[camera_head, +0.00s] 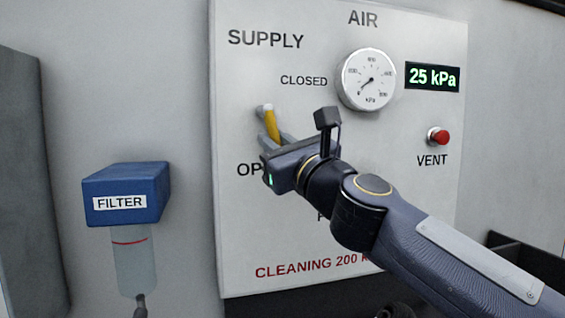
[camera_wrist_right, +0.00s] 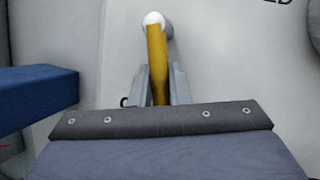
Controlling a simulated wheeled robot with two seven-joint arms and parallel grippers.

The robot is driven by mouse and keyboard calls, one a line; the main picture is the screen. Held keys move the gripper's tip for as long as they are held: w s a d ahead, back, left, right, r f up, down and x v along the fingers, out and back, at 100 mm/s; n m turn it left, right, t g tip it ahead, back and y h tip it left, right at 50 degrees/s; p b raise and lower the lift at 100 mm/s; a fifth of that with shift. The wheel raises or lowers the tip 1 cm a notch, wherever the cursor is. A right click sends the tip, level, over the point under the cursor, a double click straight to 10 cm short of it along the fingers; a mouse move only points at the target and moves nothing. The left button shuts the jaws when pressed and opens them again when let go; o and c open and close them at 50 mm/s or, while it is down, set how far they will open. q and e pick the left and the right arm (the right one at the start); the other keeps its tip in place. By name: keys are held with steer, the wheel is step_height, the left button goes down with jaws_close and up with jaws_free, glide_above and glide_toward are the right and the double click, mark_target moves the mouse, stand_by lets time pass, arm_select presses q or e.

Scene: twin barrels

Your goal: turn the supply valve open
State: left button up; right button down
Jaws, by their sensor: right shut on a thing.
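The supply valve's yellow lever (camera_head: 271,124) is on the white air panel (camera_head: 330,220), below the SUPPLY label. The lever runs down from its pale pivot at the top, between the CLOSED label and the partly hidden OPEN label. My right gripper (camera_head: 273,137) is shut on the lever's lower part. In the right wrist view the yellow lever (camera_wrist_right: 157,62) runs down from the round white pivot, and the two grey fingers (camera_wrist_right: 158,88) sit on either side of it. My left gripper is not in view.
A round gauge (camera_head: 369,79) and a display (camera_head: 432,77) reading 25 kPa are at the upper right. A red VENT button (camera_head: 438,136) sits below them. A blue filter (camera_head: 126,192) sticks out at the left. My right arm hides the panel's lower text.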

steer(key=m+b, duration=0.1)
steer(key=a+m+t+h+b, duration=0.1)
steer(key=shift+s+f+m, duration=0.15)
steer(key=shift+f+m, duration=0.15)
steer(key=shift+s+a+r+m+t+h+b, duration=0.1)
steer(key=shift+a+r+m+t+h+b, duration=0.1)
steer(key=shift+m+t+h+b, duration=0.35)
steer(key=shift+m+y, duration=0.25)
steer(key=shift+m, duration=0.1)
steer(key=c, duration=1.4)
jaws_free()
steer(key=shift+o, duration=0.2)
